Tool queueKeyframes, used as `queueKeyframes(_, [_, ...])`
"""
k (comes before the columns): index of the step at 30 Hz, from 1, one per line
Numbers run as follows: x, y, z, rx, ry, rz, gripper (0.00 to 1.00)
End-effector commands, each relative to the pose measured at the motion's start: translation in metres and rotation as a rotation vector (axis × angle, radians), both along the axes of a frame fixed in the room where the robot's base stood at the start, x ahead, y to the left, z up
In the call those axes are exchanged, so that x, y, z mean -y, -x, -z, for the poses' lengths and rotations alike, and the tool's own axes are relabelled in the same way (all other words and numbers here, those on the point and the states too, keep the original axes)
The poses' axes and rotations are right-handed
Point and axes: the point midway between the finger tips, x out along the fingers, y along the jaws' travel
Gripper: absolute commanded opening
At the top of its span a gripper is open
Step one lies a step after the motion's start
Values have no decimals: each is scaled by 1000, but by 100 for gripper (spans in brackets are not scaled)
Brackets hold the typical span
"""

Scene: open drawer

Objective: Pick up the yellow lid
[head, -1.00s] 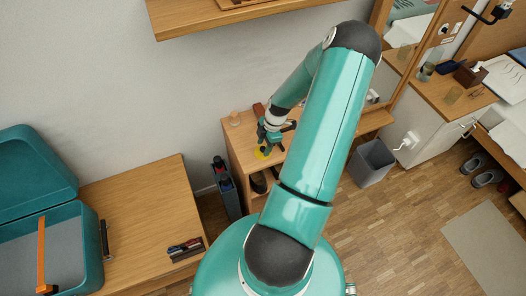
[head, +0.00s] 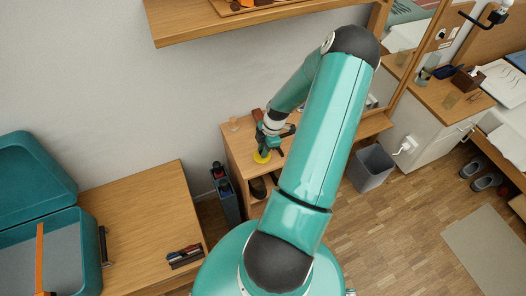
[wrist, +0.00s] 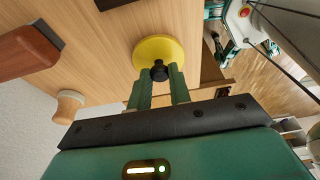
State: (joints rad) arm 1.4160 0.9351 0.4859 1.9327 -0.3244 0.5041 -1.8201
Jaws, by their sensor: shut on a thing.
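The yellow lid (wrist: 150,50) is a round disc with a black knob (wrist: 159,71) at its centre. In the wrist view it is over the wooden top of a small cabinet, close to the edge; I cannot tell whether it touches the top. My gripper (wrist: 160,78) is shut on the knob, with one green finger on each side. In the head view the lid (head: 262,157) shows as a small yellow patch just below my gripper (head: 265,150), partly hidden by it.
A brown block-like object (wrist: 25,52) and a small wooden knob-shaped item (wrist: 67,105) stand on the cabinet top (head: 240,145) near the lid. A grey bin (head: 372,166) stands on the floor to the right. A teal case (head: 70,250) lies open on the left table.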

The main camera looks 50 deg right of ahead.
Motion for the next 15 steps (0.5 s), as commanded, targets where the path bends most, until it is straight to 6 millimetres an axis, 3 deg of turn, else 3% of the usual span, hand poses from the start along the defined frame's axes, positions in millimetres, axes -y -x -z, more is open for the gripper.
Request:
queueKeyframes(4, [1, 0, -21, 1, 4, -1, 0])
queueKeyframes(15, [-15, 37, -68, 0, 3, 1, 0])
